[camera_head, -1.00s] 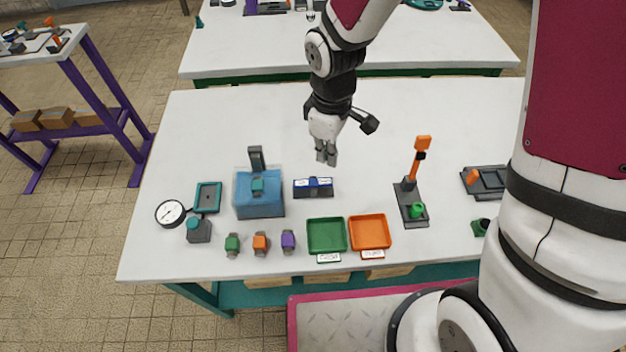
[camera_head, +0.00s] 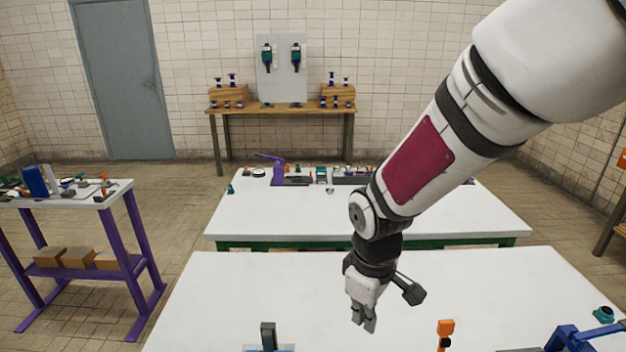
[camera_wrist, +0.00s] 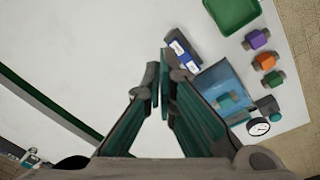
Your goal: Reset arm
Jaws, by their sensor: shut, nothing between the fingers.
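My gripper (camera_head: 364,318) hangs from my arm above the near white table (camera_head: 230,290) in the head view, fingers pointing down. In the wrist view my gripper (camera_wrist: 163,85) has its fingertips together, with nothing held between them. The fingers are clear of the table items, which lie to the right of them in that view.
The wrist view shows a blue-and-white block (camera_wrist: 182,52), a blue box (camera_wrist: 222,85), a green tray (camera_wrist: 232,12), small purple (camera_wrist: 257,39), orange (camera_wrist: 265,62) and green (camera_wrist: 273,78) pieces, and a gauge (camera_wrist: 258,127). A second table (camera_head: 300,215) stands behind. A purple-legged side table (camera_head: 70,203) is left.

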